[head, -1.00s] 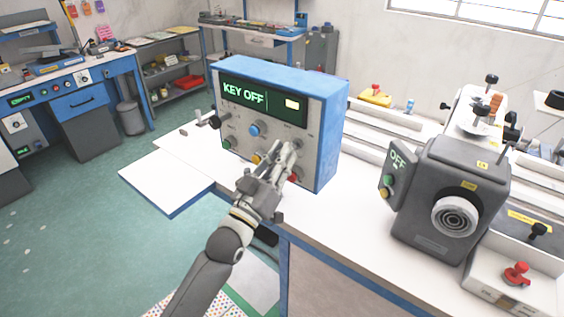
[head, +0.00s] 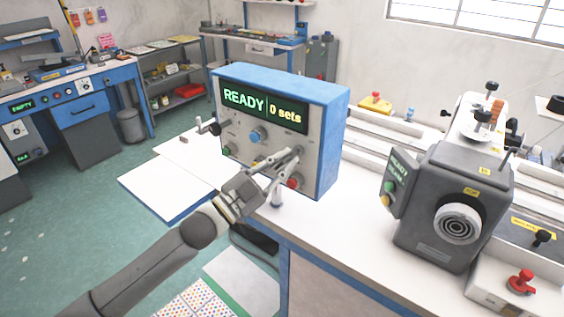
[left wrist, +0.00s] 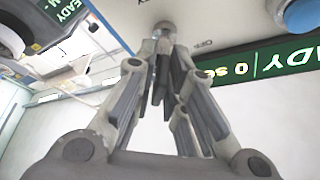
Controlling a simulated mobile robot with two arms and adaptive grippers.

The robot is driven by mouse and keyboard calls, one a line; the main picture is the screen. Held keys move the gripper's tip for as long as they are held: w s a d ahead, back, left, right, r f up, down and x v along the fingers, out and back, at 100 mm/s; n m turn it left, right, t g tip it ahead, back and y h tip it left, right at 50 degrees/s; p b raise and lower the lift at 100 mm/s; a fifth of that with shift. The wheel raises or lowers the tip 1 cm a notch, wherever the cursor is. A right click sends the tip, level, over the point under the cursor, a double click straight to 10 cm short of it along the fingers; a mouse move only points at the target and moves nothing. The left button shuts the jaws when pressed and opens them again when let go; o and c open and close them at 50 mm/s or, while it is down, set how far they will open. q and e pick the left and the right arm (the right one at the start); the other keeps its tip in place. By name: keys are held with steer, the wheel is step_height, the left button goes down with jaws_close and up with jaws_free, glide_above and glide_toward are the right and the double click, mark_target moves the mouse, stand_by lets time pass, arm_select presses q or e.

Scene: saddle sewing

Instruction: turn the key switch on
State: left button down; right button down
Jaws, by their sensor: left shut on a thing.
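The blue control box (head: 333,130) stands on the white bench, and its display (head: 262,104) reads "READY" and "0 sets". My left gripper (head: 296,153) is at the right part of the grey front panel, shut on the key switch. In the head view the fingertips mostly hide the switch. In the left wrist view the fingers (left wrist: 163,45) close together at the round grey key switch (left wrist: 165,27) on the panel. My right gripper is not in view.
A blue knob (head: 258,134) and a red button (head: 294,181) sit near the gripper on the panel. A grey machine head (head: 450,190) with a small lit screen stands to the right. White bench surface (head: 340,222) is clear between them.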

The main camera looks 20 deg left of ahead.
arm_select(q)
steer(key=shift+m+g, duration=0.4)
steer(key=shift+m, duration=0.8)
steer(key=c, duration=1.6)
jaws_free()
steer(key=v, duration=1.2)
steer(key=shift+a, duration=0.2)
steer(key=shift+w+f, duration=0.1)
steer(key=shift+w, duration=0.05)
